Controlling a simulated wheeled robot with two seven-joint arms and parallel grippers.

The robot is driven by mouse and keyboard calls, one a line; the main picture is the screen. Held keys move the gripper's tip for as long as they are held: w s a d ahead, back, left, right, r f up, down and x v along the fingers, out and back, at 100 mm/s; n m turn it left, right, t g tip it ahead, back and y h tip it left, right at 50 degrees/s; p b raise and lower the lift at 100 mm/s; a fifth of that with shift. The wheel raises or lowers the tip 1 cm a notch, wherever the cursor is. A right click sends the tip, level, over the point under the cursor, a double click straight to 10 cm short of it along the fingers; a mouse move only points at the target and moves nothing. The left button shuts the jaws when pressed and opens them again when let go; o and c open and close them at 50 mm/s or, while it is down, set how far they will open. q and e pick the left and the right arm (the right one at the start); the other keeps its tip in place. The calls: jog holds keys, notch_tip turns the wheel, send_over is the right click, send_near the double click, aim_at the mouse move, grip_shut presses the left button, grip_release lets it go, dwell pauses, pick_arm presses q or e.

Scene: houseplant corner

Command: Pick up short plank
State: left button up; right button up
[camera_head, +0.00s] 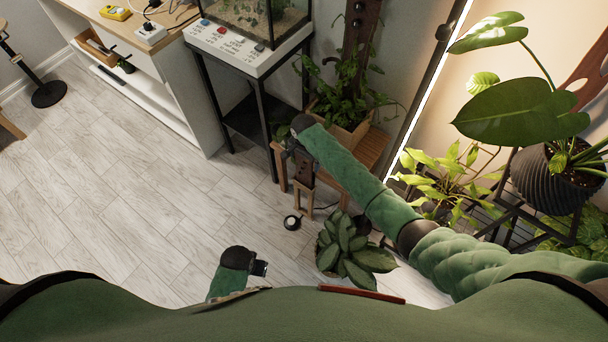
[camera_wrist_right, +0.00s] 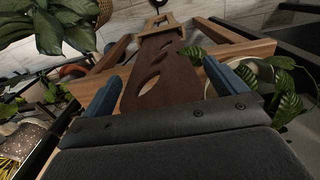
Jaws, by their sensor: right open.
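A dark brown short plank (camera_head: 304,172) with oval holes stands beside the low wooden bench, its lower part at a small light-wood stand. In the wrist view the plank (camera_wrist_right: 158,62) runs between the two blue fingers of my right gripper (camera_wrist_right: 168,82), with its far end at the light-wood stand (camera_wrist_right: 157,22). The right gripper (camera_head: 291,150) is open around the plank, with gaps showing beside it. My left gripper (camera_head: 261,268) is low in the head view, away from the plank; its jaw opening is unclear.
The wooden bench (camera_head: 358,158) bears a potted plant close to my right gripper. A black-legged tank stand (camera_head: 262,130) is just behind. Open floor lies left.

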jog(key=c, duration=1.3)
jog(key=shift+c, duration=0.6)
jog(key=shift+r, duration=0.1)
